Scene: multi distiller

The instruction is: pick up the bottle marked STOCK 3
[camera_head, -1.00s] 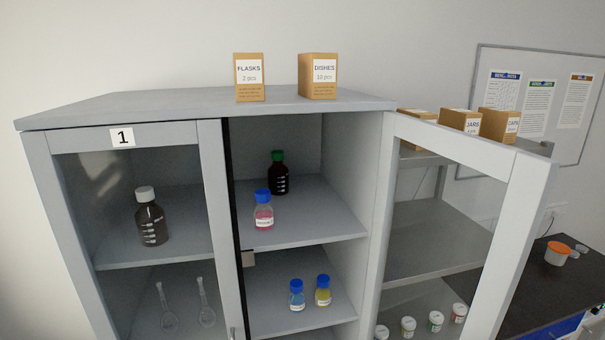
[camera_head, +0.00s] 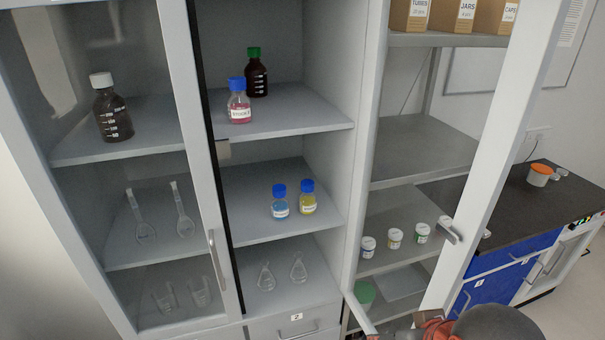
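Three small bottles with blue caps and white labels stand in the open middle bay of the cabinet. The one with pink liquid (camera_head: 239,112) is upright on the upper shelf; its label seems to read STOCK, with the number too small to be sure. The blue-liquid bottle (camera_head: 280,205) and the yellow-liquid bottle (camera_head: 308,200) stand side by side on the shelf below; their labels are unreadable. A part of my arm shows at the bottom edge, right of centre, well away from the bottles. My gripper's fingers do not show.
A dark bottle with a green cap (camera_head: 256,75) stands just behind the pink one. The left glass door (camera_head: 176,140) is shut; the right door (camera_head: 490,170) is swung open to the right. Flasks (camera_head: 298,269) stand on the bay's lowest shelf. Right are a shelf of jars and a dark counter (camera_head: 510,200).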

